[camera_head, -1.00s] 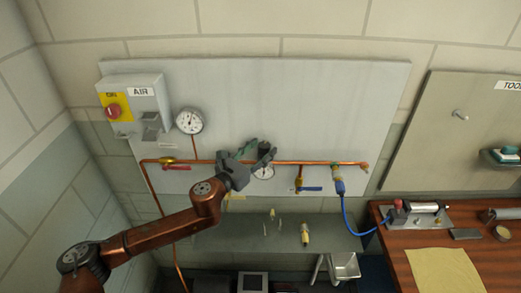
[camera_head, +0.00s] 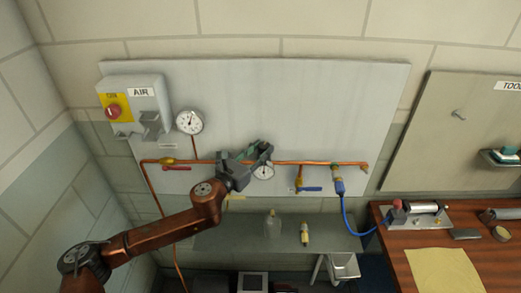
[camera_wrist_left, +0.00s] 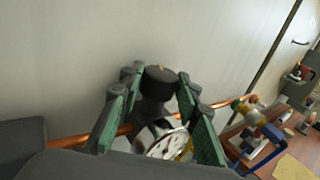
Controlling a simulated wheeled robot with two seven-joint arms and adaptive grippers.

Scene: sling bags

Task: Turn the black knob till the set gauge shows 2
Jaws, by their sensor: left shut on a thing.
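The black knob (camera_wrist_left: 159,79) shows in the left wrist view, standing on its dark regulator body. The set gauge (camera_wrist_left: 160,140) is a white dial just below it, partly covered by my gripper. In the head view this gauge (camera_head: 264,172) is small under the copper pipe, and I cannot read its number. My left gripper (camera_head: 258,153) is at the regulator. In the head view the fingers mostly hide the knob. My right gripper is not in view.
A copper pipe (camera_head: 310,163) runs across the grey panel, with a red-handled valve (camera_head: 176,168) and a blue-handled valve (camera_head: 309,189). A larger gauge (camera_head: 189,122) and the AIR switch box (camera_head: 135,103) are left. A shelf (camera_head: 340,237) lies below, a wooden bench (camera_head: 395,262) right.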

